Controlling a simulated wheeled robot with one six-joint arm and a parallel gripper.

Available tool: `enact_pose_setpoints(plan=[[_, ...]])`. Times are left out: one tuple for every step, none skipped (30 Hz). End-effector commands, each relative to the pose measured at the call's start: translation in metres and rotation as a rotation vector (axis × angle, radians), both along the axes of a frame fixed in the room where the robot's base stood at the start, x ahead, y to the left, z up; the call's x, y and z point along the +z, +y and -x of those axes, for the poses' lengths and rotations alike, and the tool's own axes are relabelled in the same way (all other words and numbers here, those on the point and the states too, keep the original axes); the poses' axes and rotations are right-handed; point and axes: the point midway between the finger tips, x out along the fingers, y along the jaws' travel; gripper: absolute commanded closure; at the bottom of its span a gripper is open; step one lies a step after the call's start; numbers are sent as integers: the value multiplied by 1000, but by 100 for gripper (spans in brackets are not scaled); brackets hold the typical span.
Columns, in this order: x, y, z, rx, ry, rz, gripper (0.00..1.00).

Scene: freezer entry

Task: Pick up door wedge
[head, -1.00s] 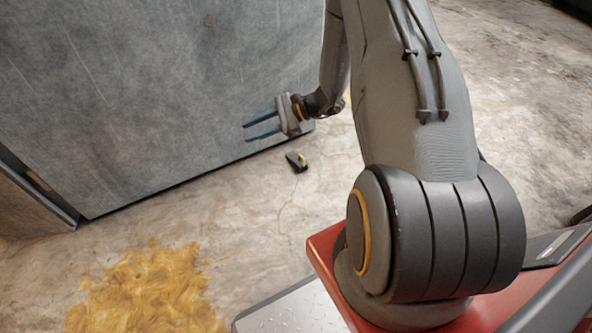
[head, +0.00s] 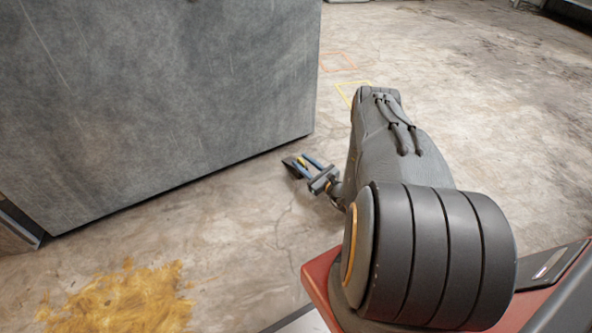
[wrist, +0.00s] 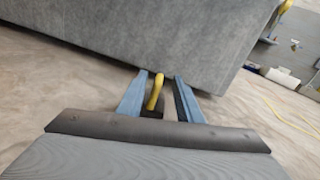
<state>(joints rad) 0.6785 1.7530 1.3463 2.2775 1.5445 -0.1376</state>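The door wedge (head: 292,168) is small and black with a yellow part, and lies on the concrete floor close to the bottom edge of the big grey panel. My gripper (head: 305,163) is low at the floor with its two blue fingers apart, one on each side of the wedge. In the wrist view the yellow part of the door wedge (wrist: 154,95) stands up between the open fingers (wrist: 160,95), nearer the left one. A gap shows to the right finger. Contact with the left finger cannot be told, and the wedge's lower part is partly hidden.
The grey panel (head: 160,100) stands just beyond the wedge, with its bottom edge near the fingertips. A yellow-brown spill (head: 120,300) covers the floor at the lower left. The floor (head: 450,60) to the right and back is mostly clear, with painted marks.

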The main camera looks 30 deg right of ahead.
Motion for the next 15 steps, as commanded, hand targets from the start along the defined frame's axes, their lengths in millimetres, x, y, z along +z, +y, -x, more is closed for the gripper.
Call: enact_pose_setpoints(plan=[[-1, 2, -7, 2, -1, 1, 68], [0, 2, -9, 3, -1, 1, 68], [0, 3, -12, 3, 0, 1, 68], [0, 3, -13, 3, 0, 0, 68], [0, 3, -15, 3, 0, 0, 68], [0, 4, -17, 3, 0, 0, 68], [0, 5, -19, 3, 0, 0, 68], [0, 6, -22, 3, 0, 0, 68], [1, 7, -27, 4, 0, 0, 68], [1, 8, -30, 4, 0, 1, 68], [2, 8, -34, 4, -1, 1, 68], [2, 10, -39, 5, 0, 0, 68], [2, 12, -42, 5, 0, 0, 68], [2, 13, -47, 5, 0, 1, 68], [2, 13, -53, 5, 0, 1, 68]])
